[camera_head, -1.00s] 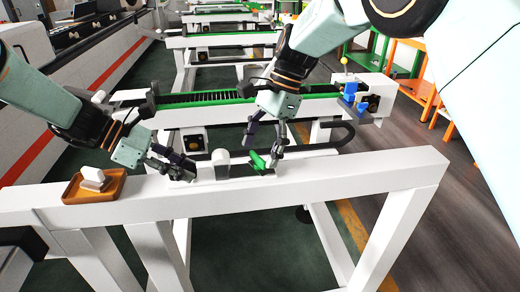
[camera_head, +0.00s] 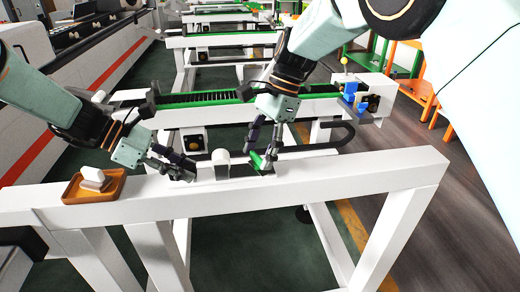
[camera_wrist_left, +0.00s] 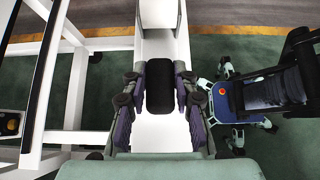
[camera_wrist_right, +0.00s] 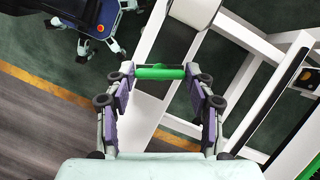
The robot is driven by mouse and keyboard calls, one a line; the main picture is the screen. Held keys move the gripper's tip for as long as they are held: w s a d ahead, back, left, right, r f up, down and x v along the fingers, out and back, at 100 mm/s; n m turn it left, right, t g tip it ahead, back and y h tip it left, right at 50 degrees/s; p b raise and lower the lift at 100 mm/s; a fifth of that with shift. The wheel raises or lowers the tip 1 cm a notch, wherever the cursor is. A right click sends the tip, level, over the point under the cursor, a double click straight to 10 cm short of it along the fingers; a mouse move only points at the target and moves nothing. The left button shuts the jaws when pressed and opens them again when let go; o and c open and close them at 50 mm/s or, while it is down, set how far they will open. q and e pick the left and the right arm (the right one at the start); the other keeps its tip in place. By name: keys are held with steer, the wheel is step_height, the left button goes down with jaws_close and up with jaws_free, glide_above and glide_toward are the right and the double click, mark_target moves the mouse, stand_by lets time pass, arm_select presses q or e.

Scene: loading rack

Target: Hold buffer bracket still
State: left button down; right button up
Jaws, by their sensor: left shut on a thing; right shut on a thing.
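The buffer bracket, as far as I can tell, is the black block (camera_wrist_left: 159,85) with a pale upright buffer (camera_head: 221,159) beside it, on the white beam (camera_head: 330,184). My left gripper (camera_head: 193,173) is shut on the black block, one finger on each side in the left wrist view. The pale buffer also shows at the top of the right wrist view (camera_wrist_right: 195,10). My right gripper (camera_head: 262,163) is shut on a green cylindrical handle (camera_wrist_right: 160,72), tilted in the head view, just right of the buffer. The handle lies across between the fingertips; its lower end is hidden.
A brown tray (camera_head: 69,193) with a white block (camera_head: 93,177) sits on the beam left of my left gripper. Behind stands a rack with a green-edged rail (camera_head: 215,97) and blue parts (camera_head: 350,92). The beam's right part is clear.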

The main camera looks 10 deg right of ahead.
steer(key=shift+s+m+t, duration=0.15)
steer(key=shift+m+t, duration=0.75)
steer(key=shift+m, duration=1.5)
steer(key=o, duration=1.1)
steer(key=shift+o, duration=0.2)
steer(key=v, duration=1.2)
steer(key=shift+d, duration=0.2)
arm_select(q)
steer(key=c, duration=1)
jaws_free()
